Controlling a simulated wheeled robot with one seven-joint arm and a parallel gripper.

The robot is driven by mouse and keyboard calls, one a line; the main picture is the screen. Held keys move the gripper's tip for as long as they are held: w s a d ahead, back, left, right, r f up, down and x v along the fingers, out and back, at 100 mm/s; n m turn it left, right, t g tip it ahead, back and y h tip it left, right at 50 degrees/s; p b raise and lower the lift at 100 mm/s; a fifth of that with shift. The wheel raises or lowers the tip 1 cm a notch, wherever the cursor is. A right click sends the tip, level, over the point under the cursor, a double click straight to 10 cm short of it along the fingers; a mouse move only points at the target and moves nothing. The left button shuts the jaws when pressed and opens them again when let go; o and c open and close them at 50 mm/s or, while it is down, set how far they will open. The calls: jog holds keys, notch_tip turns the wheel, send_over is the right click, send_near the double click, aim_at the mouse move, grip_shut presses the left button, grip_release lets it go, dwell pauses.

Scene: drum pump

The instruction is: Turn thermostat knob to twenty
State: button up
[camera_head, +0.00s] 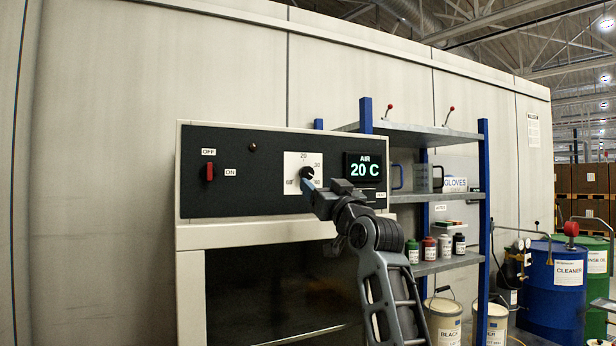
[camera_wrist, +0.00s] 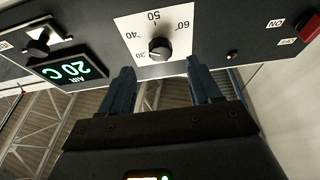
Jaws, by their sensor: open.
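The thermostat knob (camera_head: 307,173) is a small round black knob on a white dial plate (camera_head: 291,161) with printed numbers, on the black control panel. In the wrist view the knob (camera_wrist: 160,48) sits just beyond the fingertips, roughly centred between them, with clear space around it. A pale pointer mark shows on the knob, but its exact reading is too small to tell. The AIR display (camera_head: 364,168) reads 20 C, and it also shows upside down in the wrist view (camera_wrist: 70,70). My gripper (camera_wrist: 160,67) is open and empty, its blue-grey fingers apart below the knob.
A red OFF/ON switch (camera_head: 209,171) is at the panel's left. A second knob (camera_wrist: 38,46) is near the display. A blue-post shelf (camera_head: 484,200) with bottles and mugs stands to the right, with paint buckets below and a blue drum (camera_head: 556,290) beyond.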

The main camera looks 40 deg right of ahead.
aim_at(309, 176)
jog(key=p+x, duration=0.1)
jog(key=x, duration=0.5)
jog(key=c, duration=1)
